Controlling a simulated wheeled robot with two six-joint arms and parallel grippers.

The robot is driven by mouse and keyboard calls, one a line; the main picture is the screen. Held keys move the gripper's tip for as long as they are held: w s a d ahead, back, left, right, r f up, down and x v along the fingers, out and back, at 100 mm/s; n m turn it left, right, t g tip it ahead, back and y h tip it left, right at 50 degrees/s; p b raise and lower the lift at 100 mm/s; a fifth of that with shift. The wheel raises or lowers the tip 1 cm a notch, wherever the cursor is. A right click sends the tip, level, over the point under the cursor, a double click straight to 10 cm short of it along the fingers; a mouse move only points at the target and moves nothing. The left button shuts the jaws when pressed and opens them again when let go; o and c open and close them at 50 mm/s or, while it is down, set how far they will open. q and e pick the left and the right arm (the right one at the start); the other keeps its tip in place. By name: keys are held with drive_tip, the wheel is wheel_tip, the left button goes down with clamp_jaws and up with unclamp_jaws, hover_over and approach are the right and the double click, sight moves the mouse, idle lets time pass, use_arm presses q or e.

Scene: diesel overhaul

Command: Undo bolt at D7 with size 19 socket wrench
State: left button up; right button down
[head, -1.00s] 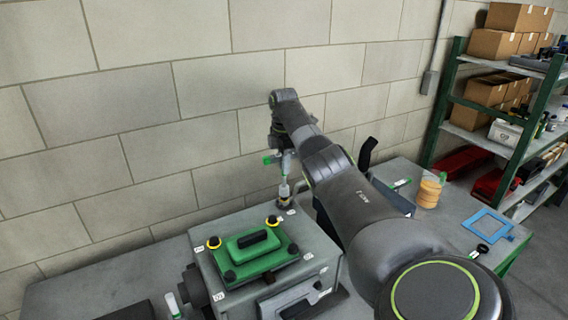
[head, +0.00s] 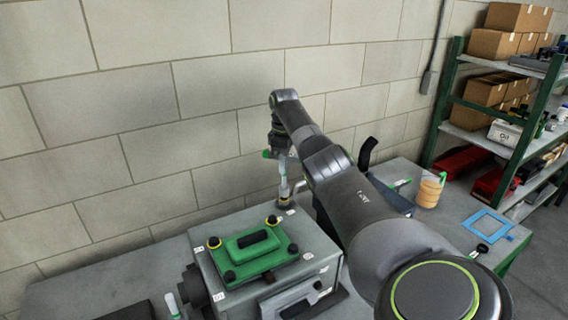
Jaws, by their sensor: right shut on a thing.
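My right gripper (head: 279,150) is above the back corner of the grey engine block (head: 318,262), partly hidden by my own arm. It is shut on the socket wrench (head: 284,180), which looks upright, with a pale shaft and green parts near the jaws. The wrench's lower end is at a dark round fitting (head: 284,200) at the block's back corner; I cannot tell whether it is seated on a bolt. The white tags on the block are too small to read, so I cannot pick out D7. My left gripper is not in view.
A green cover (head: 255,250) with dark and yellow-ringed fasteners is on the block. A bare wall stands close behind. To the right, the bench holds a jar of orange discs (head: 429,192) and a blue frame (head: 488,224). A shelf of boxes (head: 492,45) stands beyond.

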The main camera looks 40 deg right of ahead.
drive_tip(key=m, duration=0.4)
drive_tip(key=shift+m, duration=2.6)
drive_tip(key=shift+f, duration=0.1)
